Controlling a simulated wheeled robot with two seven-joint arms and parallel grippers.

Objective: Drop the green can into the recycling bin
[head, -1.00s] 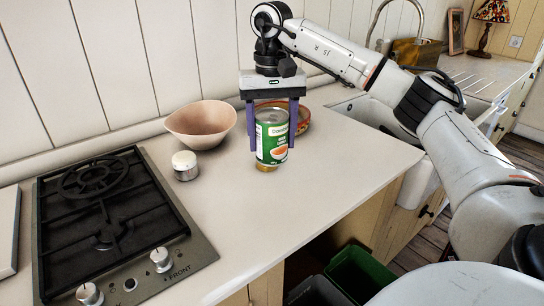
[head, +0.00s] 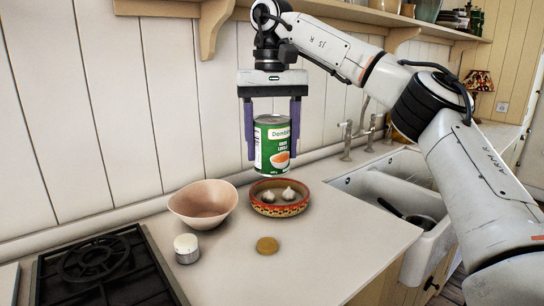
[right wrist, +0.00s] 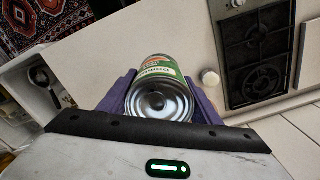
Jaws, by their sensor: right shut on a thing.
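The green can (head: 272,150) with a white label is held upright between the purple fingers of my right gripper (head: 272,140). It hangs in the air well above the counter. In the right wrist view, the can's metal end (right wrist: 159,102) faces the camera, with a purple finger on each side. My right gripper is shut on the can. My left gripper is not in view. No recycling bin shows in the head view now.
On the counter (head: 310,255) are a pink bowl (head: 203,207), a patterned bowl with garlic (head: 268,210), a white-topped jar (head: 187,252) and a round tan lid or disc (head: 267,245). A hob (head: 105,270) lies left, a sink (head: 365,190) right. A shelf (head: 350,18) runs above.

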